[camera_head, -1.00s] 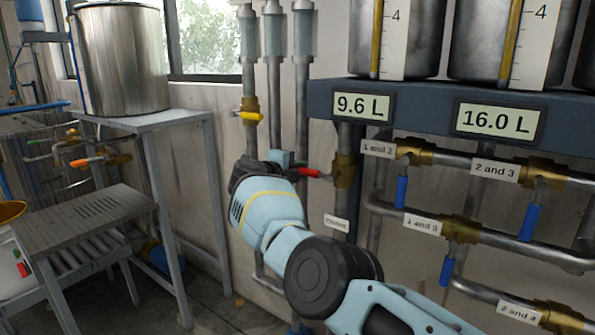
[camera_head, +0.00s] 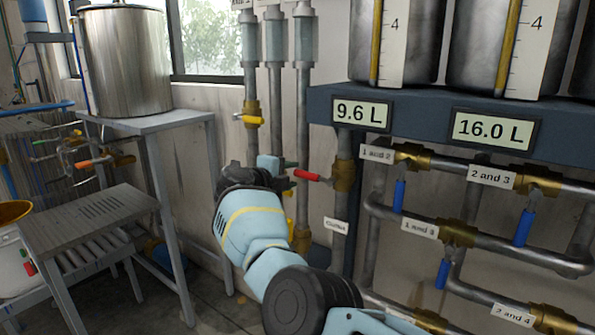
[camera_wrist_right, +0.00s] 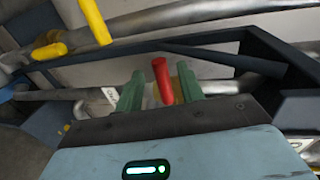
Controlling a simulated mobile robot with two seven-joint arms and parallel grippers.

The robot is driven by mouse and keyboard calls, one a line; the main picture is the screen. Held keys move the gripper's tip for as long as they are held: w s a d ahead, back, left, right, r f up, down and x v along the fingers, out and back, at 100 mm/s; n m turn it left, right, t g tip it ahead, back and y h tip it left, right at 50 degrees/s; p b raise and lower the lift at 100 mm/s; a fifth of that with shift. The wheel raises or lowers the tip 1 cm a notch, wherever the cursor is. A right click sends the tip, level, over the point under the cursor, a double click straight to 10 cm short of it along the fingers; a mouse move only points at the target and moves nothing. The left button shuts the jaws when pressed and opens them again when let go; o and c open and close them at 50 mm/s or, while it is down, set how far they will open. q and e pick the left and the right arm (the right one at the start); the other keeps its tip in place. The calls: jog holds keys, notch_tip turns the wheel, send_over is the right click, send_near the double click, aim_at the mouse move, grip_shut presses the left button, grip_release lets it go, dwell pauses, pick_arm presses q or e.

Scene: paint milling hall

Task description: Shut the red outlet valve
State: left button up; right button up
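The red outlet valve handle (camera_head: 309,175) is level in the head view, pointing left from its brass valve body (camera_head: 343,175) on the vertical pipe under the 9.6 L display. My right gripper (camera_head: 288,174) is at the handle's free end, partly hidden by its own wrist in the head view. In the right wrist view, the red handle (camera_wrist_right: 162,80) stands between the two green fingers of the gripper (camera_wrist_right: 160,92). The fingers are apart, with a narrow gap seen on each side of the handle. My left gripper is not in view.
A yellow handle (camera_head: 249,119) sits on a pipe left of the red one; another yellow handle (camera_wrist_right: 96,21) shows in the wrist view. Pipes with several blue handles (camera_head: 399,196) are at right. A metal stand (camera_head: 165,121) with a steel pot (camera_head: 125,62) is at left.

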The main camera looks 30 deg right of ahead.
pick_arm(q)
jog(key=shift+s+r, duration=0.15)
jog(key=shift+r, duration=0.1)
pick_arm(e)
jog(key=v, duration=0.3)
jog(key=shift+s+a, duration=0.2)
jog(key=shift+a, duration=0.15)
jog(key=shift+f, duration=0.15)
